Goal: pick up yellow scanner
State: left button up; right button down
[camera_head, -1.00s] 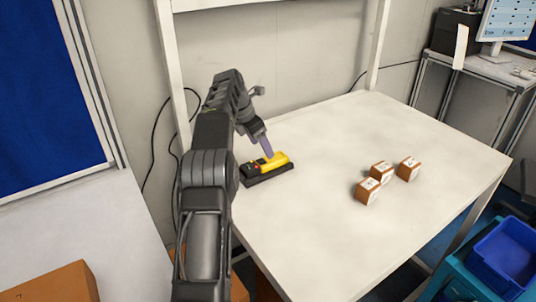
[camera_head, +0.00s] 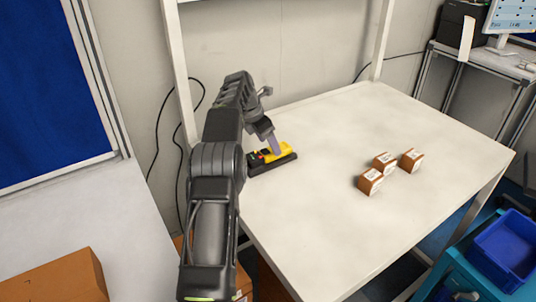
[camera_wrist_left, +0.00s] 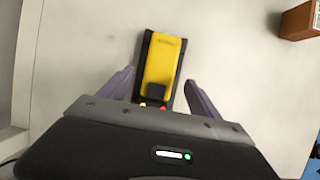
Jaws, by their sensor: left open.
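The yellow scanner (camera_head: 284,149) lies in its black base (camera_head: 268,165) at the left end of the white table. My left gripper (camera_head: 273,146) is over the scanner, pointing down at it. In the left wrist view the yellow scanner (camera_wrist_left: 162,62) shows between and ahead of the two open purple fingers (camera_wrist_left: 160,92). The fingers stand apart on either side of it, with room between. I cannot tell the exact height of the fingertips above the table. My right gripper is not in view.
Several small brown boxes (camera_head: 371,181) stand on the right part of the white table (camera_head: 310,220). A blue bin (camera_head: 507,250) is at the lower right. The table frame post (camera_head: 181,80) rises behind my left arm. The table's middle is clear.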

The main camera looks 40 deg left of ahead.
pick_arm(q)
jog(key=p+x, duration=0.1)
jog(key=x, duration=0.3)
jog(key=shift+w, duration=0.1)
dwell(0.4)
jog(key=shift+r, duration=0.1)
grip_shut()
dwell(0.5)
